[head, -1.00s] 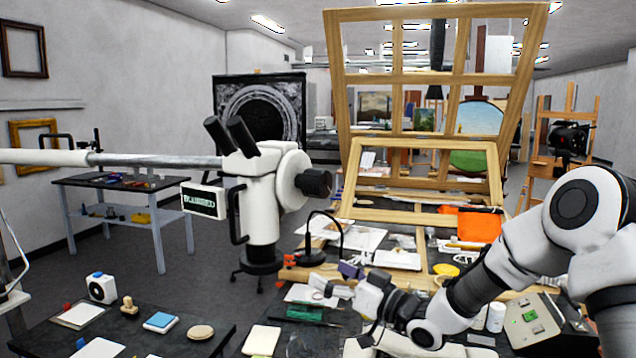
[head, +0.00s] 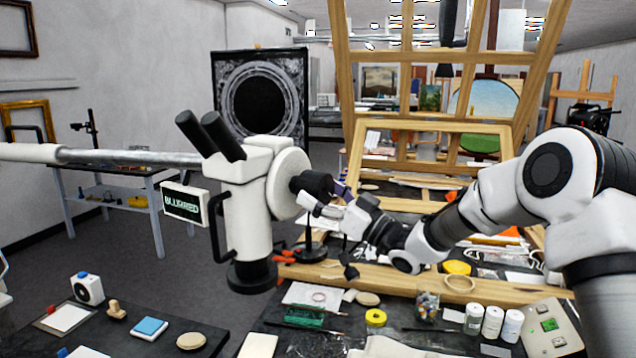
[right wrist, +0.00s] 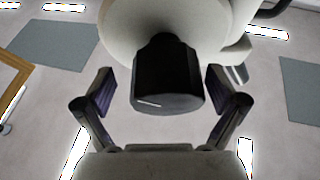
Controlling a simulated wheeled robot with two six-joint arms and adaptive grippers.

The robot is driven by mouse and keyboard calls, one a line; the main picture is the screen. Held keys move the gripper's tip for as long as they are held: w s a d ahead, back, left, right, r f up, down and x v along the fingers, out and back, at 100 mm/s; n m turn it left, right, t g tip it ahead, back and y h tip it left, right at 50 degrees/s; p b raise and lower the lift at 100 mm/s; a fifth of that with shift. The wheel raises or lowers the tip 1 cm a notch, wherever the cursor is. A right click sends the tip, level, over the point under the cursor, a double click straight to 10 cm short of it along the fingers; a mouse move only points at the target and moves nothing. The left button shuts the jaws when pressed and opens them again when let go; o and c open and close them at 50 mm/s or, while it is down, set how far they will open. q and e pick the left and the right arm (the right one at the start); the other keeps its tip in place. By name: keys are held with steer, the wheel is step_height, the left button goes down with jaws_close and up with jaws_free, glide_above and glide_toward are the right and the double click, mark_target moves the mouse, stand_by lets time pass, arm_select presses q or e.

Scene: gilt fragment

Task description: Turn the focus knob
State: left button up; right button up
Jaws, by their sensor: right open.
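The white microscope (head: 252,208) hangs on a horizontal boom at the centre left of the head view. Its black focus knob (head: 312,184) sticks out on its right side. A small screen (head: 184,203) on the microscope reads "BLURRED". My right gripper (head: 322,202) is at the knob in the head view. In the right wrist view the gripper (right wrist: 160,92) is open, with one finger on each side of the knob (right wrist: 168,85). Gaps show between the knob and both fingers. My left gripper is not in view.
A wooden frame (head: 430,124) stands behind my right arm. The workbench below holds jars (head: 492,322), a yellow tape roll (head: 376,317) and a grey device (head: 548,328). A dark table (head: 120,338) at the lower left carries small items. A lamp (head: 310,245) stands below the knob.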

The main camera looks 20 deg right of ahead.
steer(key=shift+w+a+f, duration=0.1)
steer(key=shift+w, duration=0.25)
steer(key=shift+s+a+r, duration=0.25)
steer(key=shift+s+r, duration=0.05)
steer(key=shift+s, duration=0.15)
steer(key=shift+c, duration=1)
steer(key=shift+s+r, duration=0.1)
steer(key=shift+s, duration=0.15)
steer(key=c, duration=0.5)
steer(key=shift+d, duration=0.1)
steer(key=c, duration=0.4)
steer(key=shift+w+d+f, duration=0.1)
steer(key=shift+w+f, duration=0.1)
steer(key=shift+c, duration=0.2)
steer(key=shift+s, duration=0.1)
